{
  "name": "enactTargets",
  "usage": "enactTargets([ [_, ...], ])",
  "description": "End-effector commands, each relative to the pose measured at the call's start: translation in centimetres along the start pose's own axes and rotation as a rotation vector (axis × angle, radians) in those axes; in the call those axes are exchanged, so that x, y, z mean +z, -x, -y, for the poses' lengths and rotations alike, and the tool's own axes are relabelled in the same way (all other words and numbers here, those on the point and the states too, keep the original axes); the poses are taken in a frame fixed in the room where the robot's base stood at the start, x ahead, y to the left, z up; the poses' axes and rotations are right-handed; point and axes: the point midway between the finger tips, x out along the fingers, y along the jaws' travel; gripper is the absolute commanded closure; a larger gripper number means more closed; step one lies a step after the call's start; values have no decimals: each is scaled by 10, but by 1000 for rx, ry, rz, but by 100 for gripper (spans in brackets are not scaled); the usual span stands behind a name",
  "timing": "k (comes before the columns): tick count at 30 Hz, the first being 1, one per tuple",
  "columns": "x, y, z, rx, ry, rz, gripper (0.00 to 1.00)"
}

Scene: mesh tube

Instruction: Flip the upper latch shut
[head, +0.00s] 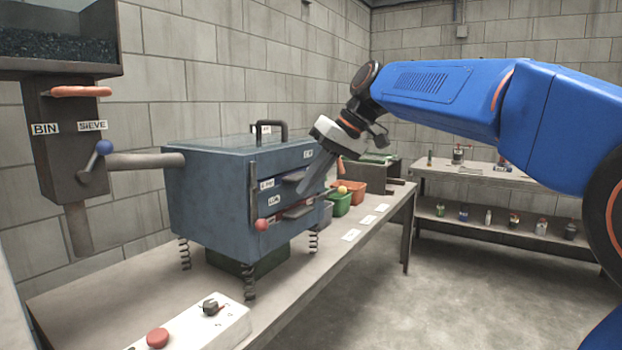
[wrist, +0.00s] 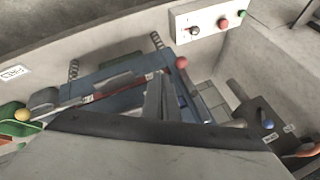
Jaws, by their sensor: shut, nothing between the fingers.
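The blue-grey sieve box (head: 210,190) stands on springs on the bench, with labelled drawers in its front. A red ball knob (head: 262,225) sits at the lower end of an upright bar on its near front corner. A yellow ball knob (head: 342,190) shows beyond the far end of the front; in the wrist view this yellow knob (wrist: 22,114) stands out past the box's end. I cannot tell for sure which knob belongs to the upper latch. My gripper (head: 305,188) is shut and empty, slanting down in front of the upper drawers and hiding part of them. Contact is unclear.
A carry handle (head: 270,130) stands on the box's lid. A control box (head: 200,328) with a red button is at the bench's near end. Coloured bins (head: 350,192) stand beyond the box. A hopper with a blue-knobbed lever (head: 104,147) is at left. Floor space at right is clear.

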Motion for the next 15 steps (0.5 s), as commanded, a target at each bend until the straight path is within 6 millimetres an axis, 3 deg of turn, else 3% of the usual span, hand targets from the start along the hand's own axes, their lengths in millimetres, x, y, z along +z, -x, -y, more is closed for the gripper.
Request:
enactTargets([
  [9, 0, -58, 0, -1, 0, 3, 100],
  [15, 2, -75, 19, -1, 2, 1, 100],
])
